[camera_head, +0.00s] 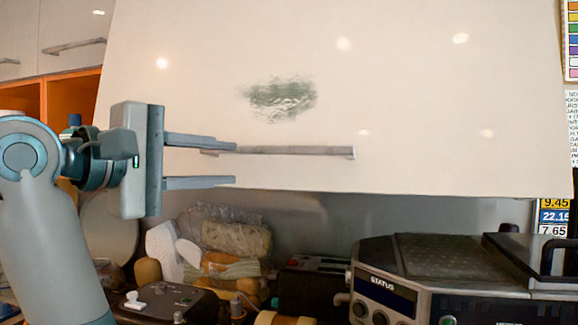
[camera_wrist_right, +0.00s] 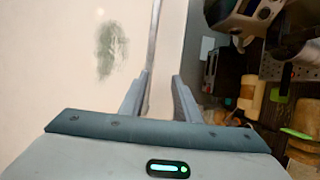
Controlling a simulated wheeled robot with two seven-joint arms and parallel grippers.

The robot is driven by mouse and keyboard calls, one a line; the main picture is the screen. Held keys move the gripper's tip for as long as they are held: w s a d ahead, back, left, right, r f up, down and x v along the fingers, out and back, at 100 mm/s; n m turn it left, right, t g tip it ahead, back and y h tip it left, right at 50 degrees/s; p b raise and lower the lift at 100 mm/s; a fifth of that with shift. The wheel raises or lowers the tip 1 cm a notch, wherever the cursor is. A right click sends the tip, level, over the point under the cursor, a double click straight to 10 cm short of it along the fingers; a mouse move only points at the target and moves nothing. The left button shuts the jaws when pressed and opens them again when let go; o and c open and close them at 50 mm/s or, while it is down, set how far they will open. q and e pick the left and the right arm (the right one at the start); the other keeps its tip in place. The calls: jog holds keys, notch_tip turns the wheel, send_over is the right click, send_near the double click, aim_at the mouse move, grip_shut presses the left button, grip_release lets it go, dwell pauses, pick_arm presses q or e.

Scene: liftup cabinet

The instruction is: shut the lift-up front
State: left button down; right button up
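The lift-up front (camera_head: 400,85) is a large glossy cream panel across the upper part of the head view. It looks swung out toward me, its lower edge above the counter. A grey bar handle (camera_head: 300,151) runs along its lower part. My right gripper (camera_head: 236,161) is open at the handle's left end, fingers pointing right. The right wrist view shows the handle (camera_wrist_right: 154,40) running up from between the open fingers (camera_wrist_right: 160,85), closer to the left finger. I cannot tell whether they touch. The cabinet's inside is hidden. My left gripper is not in view.
A black and silver STATUS appliance (camera_head: 395,285) stands at the lower right. Bagged food (camera_head: 228,235) and a dark device (camera_head: 165,303) stand at the lower left. Neighbouring cabinets with a handle (camera_head: 75,46) and an orange open shelf (camera_head: 62,95) are at the left.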

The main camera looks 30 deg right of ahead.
aim_at(280, 163)
jog(key=shift+d, duration=0.1)
